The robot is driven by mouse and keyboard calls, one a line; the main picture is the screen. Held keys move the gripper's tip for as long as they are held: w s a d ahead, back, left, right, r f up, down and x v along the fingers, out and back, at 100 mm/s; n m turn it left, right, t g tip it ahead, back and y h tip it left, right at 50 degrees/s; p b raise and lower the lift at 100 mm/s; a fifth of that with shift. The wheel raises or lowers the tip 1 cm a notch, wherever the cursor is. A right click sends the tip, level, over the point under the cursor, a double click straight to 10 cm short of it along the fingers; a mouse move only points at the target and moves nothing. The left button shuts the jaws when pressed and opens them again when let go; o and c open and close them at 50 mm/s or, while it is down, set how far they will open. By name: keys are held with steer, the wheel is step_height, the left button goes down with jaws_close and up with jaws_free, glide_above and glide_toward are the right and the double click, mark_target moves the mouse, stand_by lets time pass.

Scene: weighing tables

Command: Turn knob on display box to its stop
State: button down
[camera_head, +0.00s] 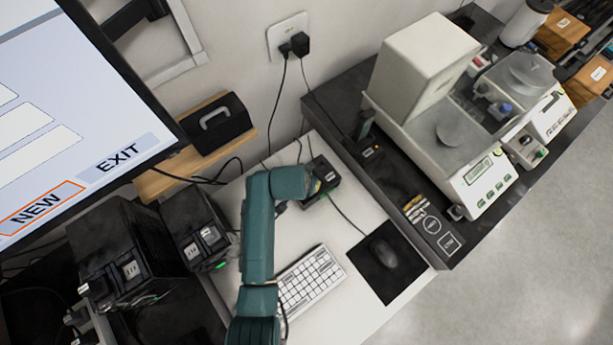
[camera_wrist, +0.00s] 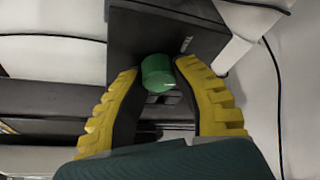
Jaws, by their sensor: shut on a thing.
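The knob (camera_wrist: 158,74) is a short green cylinder with a pale mark near its lower right edge. It sits on the dark face of the display box (camera_wrist: 150,35) in the wrist view. My gripper (camera_wrist: 158,78) has its two yellow ribbed fingers on either side of the knob and is shut on it. In the head view the display box (camera_head: 324,170) is a small black box on the white desk. My teal arm reaches up to it there, and the wrist hides the knob and most of the fingers.
A white keyboard (camera_head: 309,282) and a black mouse (camera_head: 383,253) on a dark mat (camera_head: 408,284) lie in front of the box. Dark device boxes (camera_head: 120,250) and a large screen (camera_head: 75,110) stand left. White weighing instruments (camera_head: 455,130) stand on the dark table right.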

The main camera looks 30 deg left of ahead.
steer(key=shift+s+f+m+h, duration=0.15)
steer(key=shift+m+h, duration=0.25)
steer(key=shift+m, duration=0.4)
steer(key=shift+f, duration=0.1)
steer(key=c, duration=0.7)
jaws_free()
steer(key=shift+c, duration=0.2)
steer(key=shift+r, duration=0.3)
steer(key=v, duration=1.1)
steer(key=shift+r, duration=0.4)
